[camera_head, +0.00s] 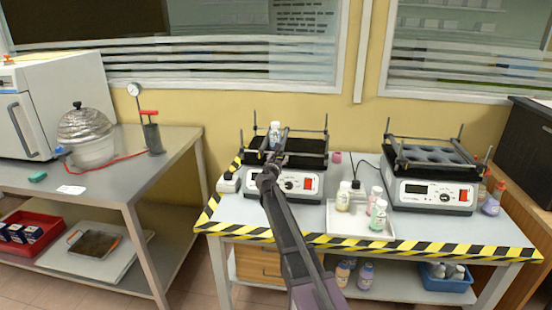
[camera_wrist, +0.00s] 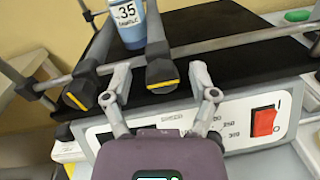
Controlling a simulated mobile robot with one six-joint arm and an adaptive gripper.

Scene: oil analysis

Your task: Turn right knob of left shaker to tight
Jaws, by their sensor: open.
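The left shaker (camera_head: 325,187) stands on the striped-edge table, with a black platform, rails and a white front panel (camera_wrist: 243,118). In the wrist view two dark grey knobs with yellow marks show at its front: the left knob (camera_wrist: 82,90) and the right knob (camera_wrist: 160,68). My gripper (camera_wrist: 160,72) is open, its fingers appearing on either side of the right knob. I cannot tell whether they touch it. A bottle labelled 35 (camera_wrist: 127,28) stands behind the knobs; it shows in the head view (camera_head: 275,131). In the head view my gripper (camera_head: 276,160) hides the knob.
The shaker's red switch (camera_wrist: 264,122) and dial are near my right finger. Metal rails surround the platform. A white tray (camera_head: 345,228) with several bottles lies front right of the shaker. The right shaker (camera_head: 433,193) stands further right. A pink cap (camera_head: 337,157) lies between the shakers.

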